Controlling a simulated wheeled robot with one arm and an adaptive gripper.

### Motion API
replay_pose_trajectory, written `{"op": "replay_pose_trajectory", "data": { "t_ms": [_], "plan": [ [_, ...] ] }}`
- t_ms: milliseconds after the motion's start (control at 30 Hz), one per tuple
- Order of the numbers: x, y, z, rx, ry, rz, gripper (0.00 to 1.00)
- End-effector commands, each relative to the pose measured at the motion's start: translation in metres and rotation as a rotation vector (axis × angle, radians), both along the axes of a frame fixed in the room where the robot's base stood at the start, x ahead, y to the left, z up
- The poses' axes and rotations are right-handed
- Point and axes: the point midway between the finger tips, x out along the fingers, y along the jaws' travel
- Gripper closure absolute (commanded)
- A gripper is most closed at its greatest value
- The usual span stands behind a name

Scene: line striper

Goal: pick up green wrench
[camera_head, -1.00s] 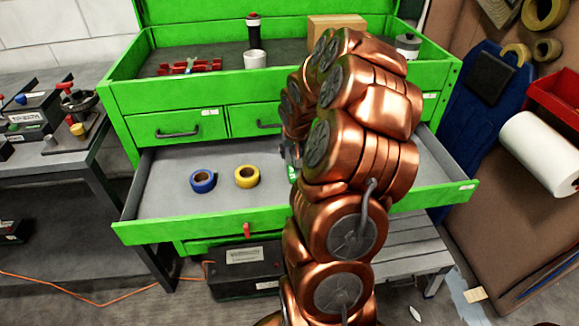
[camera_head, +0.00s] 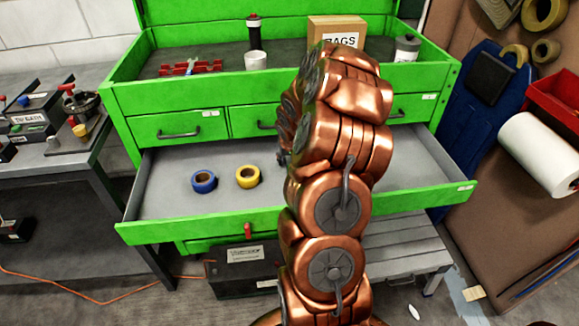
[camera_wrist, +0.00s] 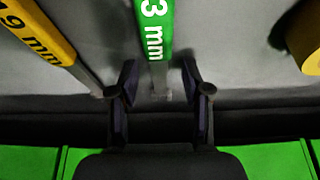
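The green wrench (camera_wrist: 154,28) shows in the wrist view at the top middle, with "3 mm" readable on its handle. Its grey end reaches down into the space between my fingertips. My gripper (camera_wrist: 159,76) is open, with one finger on each side of the wrench and a gap on both sides. I cannot tell whether the fingertips are level with the wrench. In the head view my copper arm hides the wrench and most of my gripper.
A yellow wrench (camera_wrist: 42,32) lies left of the green one. A yellow tape roll (camera_head: 248,176) and a blue tape roll (camera_head: 204,181) lie in the open green drawer (camera_head: 190,230). A box (camera_head: 336,31) and a white cup (camera_head: 255,60) stand on the chest above.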

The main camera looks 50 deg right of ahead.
Motion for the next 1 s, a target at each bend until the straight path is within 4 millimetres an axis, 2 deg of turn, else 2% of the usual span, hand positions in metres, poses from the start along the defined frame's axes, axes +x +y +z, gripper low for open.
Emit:
{"op": "replay_pose_trajectory", "data": {
  "t_ms": [33, 467, 1000],
  "plan": [
    [0.0, 0.0, 0.0, 0.0, 0.0, 0.0, 0.56],
    [-0.0001, 0.0001, 0.0001, 0.0, 0.0, 0.001, 1.0],
    [0.0004, -0.0002, 0.0032, -0.001, -0.001, 0.001, 1.0]
  ]
}}
